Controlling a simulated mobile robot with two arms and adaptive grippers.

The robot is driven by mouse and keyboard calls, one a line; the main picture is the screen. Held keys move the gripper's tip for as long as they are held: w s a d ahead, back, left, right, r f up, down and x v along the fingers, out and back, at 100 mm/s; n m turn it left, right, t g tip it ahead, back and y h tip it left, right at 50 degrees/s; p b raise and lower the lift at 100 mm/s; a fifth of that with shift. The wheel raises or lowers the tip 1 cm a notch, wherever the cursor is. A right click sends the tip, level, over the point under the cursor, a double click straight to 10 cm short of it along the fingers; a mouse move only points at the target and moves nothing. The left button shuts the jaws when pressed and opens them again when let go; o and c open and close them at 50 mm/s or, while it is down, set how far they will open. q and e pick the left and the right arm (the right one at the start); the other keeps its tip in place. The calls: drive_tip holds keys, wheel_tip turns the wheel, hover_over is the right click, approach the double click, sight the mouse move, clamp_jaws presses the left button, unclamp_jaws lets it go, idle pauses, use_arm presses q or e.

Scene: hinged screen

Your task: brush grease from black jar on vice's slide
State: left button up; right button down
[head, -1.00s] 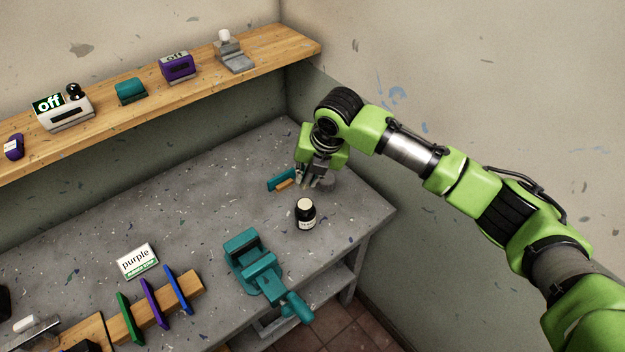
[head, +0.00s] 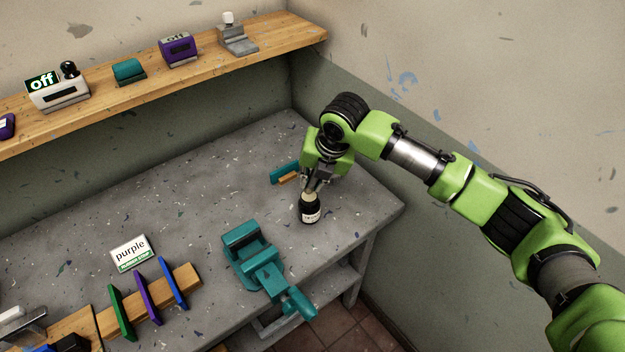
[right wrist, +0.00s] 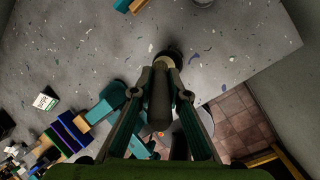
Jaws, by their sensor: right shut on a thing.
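The black jar (head: 311,212) with a white label stands upright on the bench, and its pale top shows in the right wrist view (right wrist: 166,63). My right gripper (head: 318,181) is directly above the jar, pointing down. It is shut on a dark, round-handled thing (right wrist: 159,100), apparently the brush. Its far end meets the jar's top in the right wrist view; whether it is inside cannot be told. The teal vice (head: 242,242) stands left of and nearer than the jar, its slide (head: 268,278) running toward the bench's front edge. My left gripper is not in view.
A teal and orange piece (head: 284,174) lies behind the jar. A "purple" sign (head: 131,252) and a wooden rack with green, purple and blue plates (head: 147,298) are at left. A wooden shelf (head: 205,65) with several devices runs along the wall. Bench between sign and jar is clear.

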drive_tip(key=shift+f, duration=0.65)
idle(0.8)
drive_tip(key=shift+s+f, duration=0.1)
idle(1.7)
wheel_tip(320, 180, up, 7)
drive_tip(key=p, duration=0.7)
idle(0.8)
